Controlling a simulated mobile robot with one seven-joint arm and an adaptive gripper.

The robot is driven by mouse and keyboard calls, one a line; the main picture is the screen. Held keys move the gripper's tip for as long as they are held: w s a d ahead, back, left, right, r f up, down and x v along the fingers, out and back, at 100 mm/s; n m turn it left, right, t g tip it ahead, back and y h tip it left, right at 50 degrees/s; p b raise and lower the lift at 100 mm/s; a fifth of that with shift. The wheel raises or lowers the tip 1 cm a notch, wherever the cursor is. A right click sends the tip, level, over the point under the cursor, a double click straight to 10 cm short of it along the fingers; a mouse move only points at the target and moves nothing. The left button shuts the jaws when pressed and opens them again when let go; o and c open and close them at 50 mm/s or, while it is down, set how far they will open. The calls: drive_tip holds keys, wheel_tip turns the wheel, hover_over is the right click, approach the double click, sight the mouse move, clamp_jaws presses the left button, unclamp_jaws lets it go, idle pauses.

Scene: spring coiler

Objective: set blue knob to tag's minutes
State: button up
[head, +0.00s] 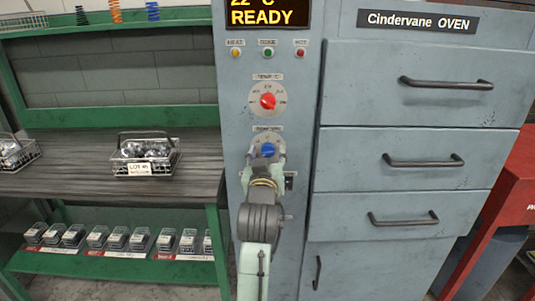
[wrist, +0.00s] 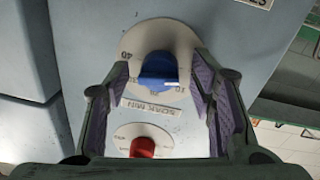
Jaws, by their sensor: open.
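The blue knob (head: 267,150) sits on its white dial, below the red knob (head: 268,101) on the oven's control column. In the wrist view the blue knob (wrist: 157,68) lies between the two fingers, upside down, with a gap on both sides. Its white mark points right, roughly toward a number that looks like 10; 40 shows at left. My gripper (wrist: 161,66) is open around the knob, apparently not touching it. It partly hides the dial in the head view. The tag (head: 140,169) on the wire basket starts with "LOT"; its lower small line is unreadable.
The red knob (wrist: 142,147) is close to my gripper in the wrist view. The display (head: 268,15) reads READY. Drawers with bar handles (head: 423,161) stand to the right. A dark bench (head: 70,188) with wire baskets is at left, over a shelf of small boxes.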

drive_tip(key=shift+c, duration=0.2)
drive_tip(key=c, duration=1.1)
drive_tip(key=m, duration=0.4)
drive_tip(key=shift+a+r+m, duration=0.1)
drive_tip(key=shift+m, duration=0.3)
drive_tip(key=m, duration=0.5)
drive_tip(key=shift+r+g+y, duration=0.1)
drive_tip(key=shift+g+y, duration=0.2)
drive_tip(key=m+b, duration=0.1)
drive_tip(key=m, duration=0.4)
drive_tip(key=shift+y, duration=0.3)
drive_tip(key=shift+r+m+b, duration=0.15)
drive_tip(key=shift+m+b, duration=0.5)
drive_tip(key=shift+m, duration=1.25)
